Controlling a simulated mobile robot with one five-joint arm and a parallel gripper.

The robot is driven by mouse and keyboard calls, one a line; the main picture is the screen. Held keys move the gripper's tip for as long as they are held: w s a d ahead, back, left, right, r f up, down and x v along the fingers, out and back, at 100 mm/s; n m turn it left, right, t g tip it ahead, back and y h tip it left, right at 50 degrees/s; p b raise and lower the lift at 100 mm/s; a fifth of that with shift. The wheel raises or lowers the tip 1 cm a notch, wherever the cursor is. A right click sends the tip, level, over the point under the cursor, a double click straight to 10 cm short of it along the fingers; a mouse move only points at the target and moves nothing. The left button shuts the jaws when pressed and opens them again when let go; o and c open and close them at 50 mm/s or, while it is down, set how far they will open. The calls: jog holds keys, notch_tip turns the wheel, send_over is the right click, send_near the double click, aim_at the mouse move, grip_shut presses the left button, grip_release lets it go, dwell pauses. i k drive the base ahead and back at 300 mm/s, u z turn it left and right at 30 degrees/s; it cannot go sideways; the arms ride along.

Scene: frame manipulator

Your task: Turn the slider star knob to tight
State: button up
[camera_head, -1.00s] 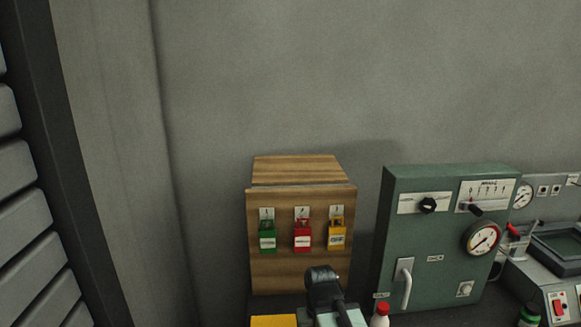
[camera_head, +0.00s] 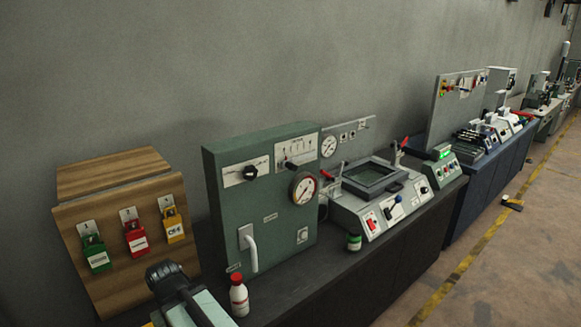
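I cannot pick out a slider star knob for certain in the head view. The green cabinet (camera_head: 230,215) on the bench at left centre has a round black knob (camera_head: 250,172) on a white plate. Right of it is a scale plate (camera_head: 297,150) with a small dark knob at its lower edge. Too little detail shows to tell whether either is a star knob or how it is set.
A wooden board (camera_head: 125,265) with green, red and yellow padlocks stands at left. A grey console (camera_head: 375,215) is right of the cabinet. Floor (camera_head: 490,275) at right looks mostly clear.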

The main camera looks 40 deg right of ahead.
aim_at(249, 172)
jog(key=u, duration=0.5)
jog(key=k, duration=0.4)
jog(key=u, duration=0.55)
